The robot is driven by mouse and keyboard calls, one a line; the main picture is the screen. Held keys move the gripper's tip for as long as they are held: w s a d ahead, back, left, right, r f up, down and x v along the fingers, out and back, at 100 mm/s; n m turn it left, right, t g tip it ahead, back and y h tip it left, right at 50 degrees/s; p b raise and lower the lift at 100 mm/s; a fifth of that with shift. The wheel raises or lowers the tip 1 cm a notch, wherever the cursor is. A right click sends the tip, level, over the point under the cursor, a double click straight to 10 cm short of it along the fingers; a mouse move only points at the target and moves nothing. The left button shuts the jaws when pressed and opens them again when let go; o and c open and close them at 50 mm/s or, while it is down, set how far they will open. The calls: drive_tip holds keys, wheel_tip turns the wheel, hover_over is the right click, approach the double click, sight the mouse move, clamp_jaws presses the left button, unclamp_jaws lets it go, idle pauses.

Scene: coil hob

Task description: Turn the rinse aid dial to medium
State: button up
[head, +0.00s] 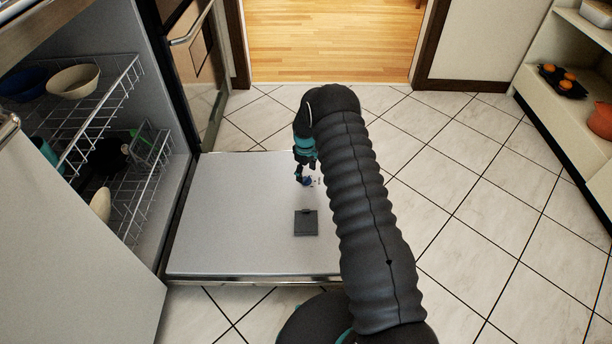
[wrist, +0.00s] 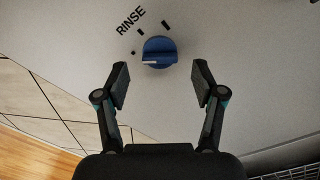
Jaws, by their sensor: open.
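The blue rinse aid dial (wrist: 160,50) sits on the pale inner face of the open dishwasher door, beside the printed word RINSE (wrist: 131,21). Its white pointer line points left in the wrist view, close to the smallest of the marks around it. Larger marks (wrist: 140,31) lie further round, above the dial. My gripper (wrist: 161,74) is open and empty, with one finger to each side of the dial and a gap on both sides. In the head view my gripper (head: 303,175) hangs over the door (head: 235,235) and partly hides the dial (head: 308,183).
A dark square flap (head: 306,222) lies on the door, nearer than the dial. Wire racks (head: 100,105) with bowls and dishes stand inside the dishwasher at the left. The tiled floor (head: 470,180) at the right is clear, up to shelves (head: 560,100).

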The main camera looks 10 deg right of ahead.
sight(306, 180)
drive_tip(key=shift+f, duration=1.2)
drive_tip(key=c, duration=1.1)
drive_tip(key=shift+c, duration=0.2)
